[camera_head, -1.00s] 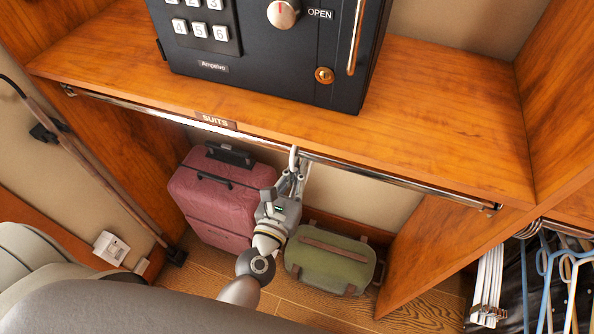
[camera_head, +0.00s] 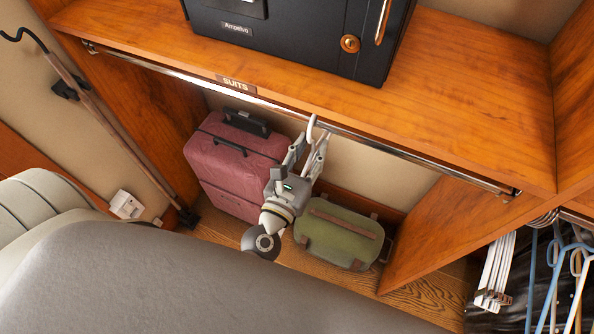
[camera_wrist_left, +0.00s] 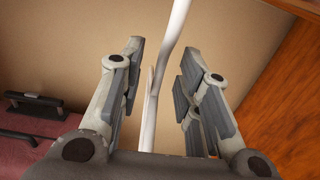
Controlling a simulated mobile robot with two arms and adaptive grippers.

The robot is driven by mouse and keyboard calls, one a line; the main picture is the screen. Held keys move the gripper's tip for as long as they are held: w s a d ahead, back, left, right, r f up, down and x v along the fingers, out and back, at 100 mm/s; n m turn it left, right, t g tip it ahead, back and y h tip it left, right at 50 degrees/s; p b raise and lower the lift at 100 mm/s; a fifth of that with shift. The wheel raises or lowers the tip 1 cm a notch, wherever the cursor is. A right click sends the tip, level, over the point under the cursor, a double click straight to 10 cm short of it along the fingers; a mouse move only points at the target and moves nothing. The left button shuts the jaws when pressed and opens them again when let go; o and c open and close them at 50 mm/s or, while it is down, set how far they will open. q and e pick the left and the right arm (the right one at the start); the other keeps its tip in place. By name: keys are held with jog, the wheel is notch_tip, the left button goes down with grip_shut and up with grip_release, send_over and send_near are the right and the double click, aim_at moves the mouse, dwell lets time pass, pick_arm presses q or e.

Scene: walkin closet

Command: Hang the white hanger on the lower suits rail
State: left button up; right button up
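The suits rail (camera_head: 420,159) is a chrome bar under the wooden shelf, below the SUITS label (camera_head: 236,84). The hook of the white hanger (camera_head: 311,126) is at the rail and appears to loop over it. The rest of the hanger is mostly hidden by my left gripper (camera_head: 307,153), just below the rail. In the left wrist view, the white hanger (camera_wrist_left: 164,65) runs between the spread fingers (camera_wrist_left: 160,90), with gaps on both sides. My left gripper is open around it. My right gripper is not in view.
A black safe (camera_head: 300,35) stands on the shelf (camera_head: 465,100). A red suitcase (camera_head: 225,170) and a green bag (camera_head: 340,235) lie below the rail. A wooden divider (camera_head: 440,230) closes the right side. Several other hangers (camera_head: 497,270) hang beyond it. A grey cushioned seat (camera_head: 40,215) is at left.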

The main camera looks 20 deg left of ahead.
pick_arm(q)
jog(key=s, duration=0.9)
jog(key=shift+s+a, duration=0.2)
jog(key=shift+s, duration=0.15)
